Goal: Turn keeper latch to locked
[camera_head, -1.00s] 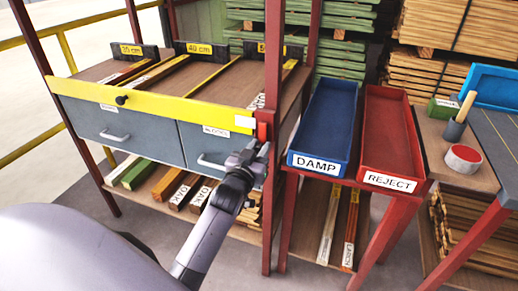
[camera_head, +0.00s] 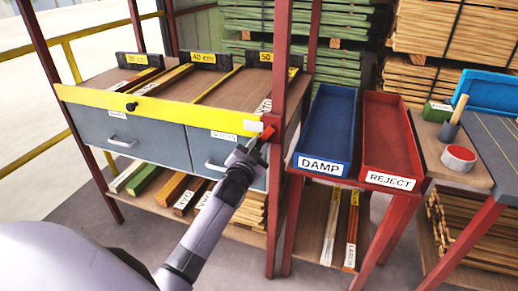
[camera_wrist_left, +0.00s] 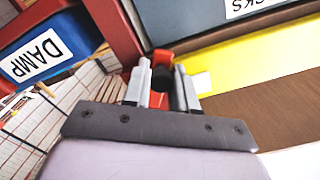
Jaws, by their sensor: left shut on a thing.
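The keeper latch (camera_head: 267,132) is a small red piece at the right end of the yellow bar (camera_head: 160,108), by the red rack post. In the head view its lever looks tilted. My left gripper (camera_head: 254,146) is at the latch, shut on it. In the left wrist view, red parts of the latch (camera_wrist_left: 162,57) and a dark round piece show between and beyond the two fingertips (camera_wrist_left: 164,82). The fingers hide part of the latch. My right gripper is in neither view.
The red rack post (camera_head: 276,200) stands close beside the gripper. To the right are the blue DAMP tray (camera_head: 327,125) and red REJECT tray (camera_head: 389,135). Grey drawers (camera_head: 215,155) sit under the yellow bar, with boards on the shelf below.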

